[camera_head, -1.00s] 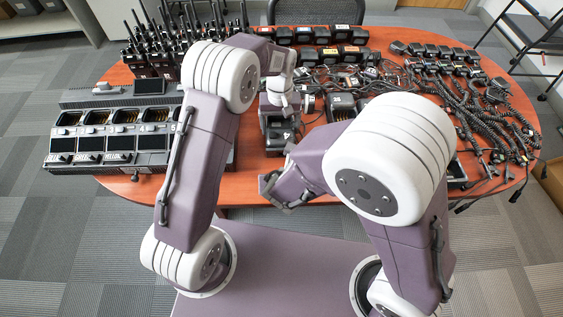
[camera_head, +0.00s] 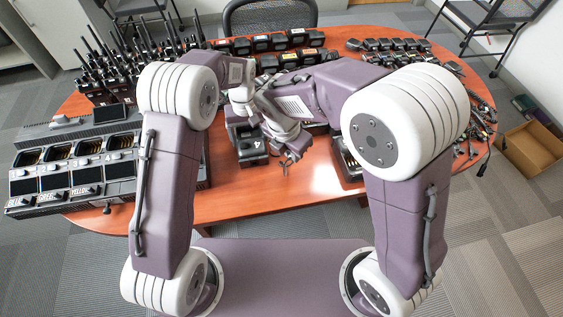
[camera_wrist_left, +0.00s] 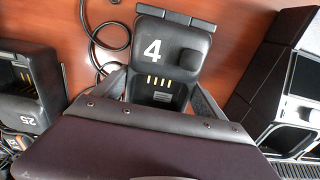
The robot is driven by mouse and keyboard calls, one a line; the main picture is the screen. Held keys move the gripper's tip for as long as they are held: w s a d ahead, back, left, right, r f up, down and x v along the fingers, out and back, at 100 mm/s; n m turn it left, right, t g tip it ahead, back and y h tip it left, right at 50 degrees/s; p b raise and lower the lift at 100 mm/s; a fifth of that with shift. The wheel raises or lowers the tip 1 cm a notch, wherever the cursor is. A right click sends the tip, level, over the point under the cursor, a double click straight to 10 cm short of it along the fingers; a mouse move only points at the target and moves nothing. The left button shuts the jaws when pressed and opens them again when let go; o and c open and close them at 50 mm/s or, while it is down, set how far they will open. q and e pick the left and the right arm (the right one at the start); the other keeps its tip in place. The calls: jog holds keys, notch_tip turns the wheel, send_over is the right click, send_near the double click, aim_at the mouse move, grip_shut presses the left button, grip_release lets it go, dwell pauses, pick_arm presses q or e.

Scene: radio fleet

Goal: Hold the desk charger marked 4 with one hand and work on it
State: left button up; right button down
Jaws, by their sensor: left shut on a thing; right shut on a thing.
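The desk charger marked 4 (camera_wrist_left: 165,58) is black, with a white 4, a dark knob and gold contacts in its pocket. It stands on the wooden table and also shows in the head view (camera_head: 249,147). My left gripper (camera_wrist_left: 160,97) has a finger along each side of it and is shut on it. In the head view my left gripper (camera_head: 243,124) comes down over the charger's far part. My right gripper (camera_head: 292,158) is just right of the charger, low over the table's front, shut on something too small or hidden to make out.
A wide multi-bay charger (camera_head: 75,175) lies left, with radios (camera_head: 125,65) behind it. A charger marked 25 (camera_wrist_left: 28,88) is beside mine in the wrist view. Black units (camera_head: 270,43) line the back. A cardboard box (camera_head: 530,148) is on the floor at right.

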aim_at(293, 171)
dwell(0.3)
jog(key=shift+s+a+x, duration=0.15)
jog(key=shift+s+x, duration=0.05)
jog(key=shift+x, duration=0.95)
jog(key=shift+s+a+x, duration=0.15)
jog(key=shift+s+x, duration=0.05)
jog(key=shift+x, duration=0.95)
jog(key=shift+s+a+x, duration=0.2)
jog(key=shift+x, duration=0.95)
jog(key=shift+f, duration=0.2)
jog(key=c, duration=1.3)
grip_release()
jog(key=shift+c, duration=0.2)
jog(key=shift+r, duration=0.15)
jog(key=v, duration=1.1)
jog(key=shift+r, duration=0.4)
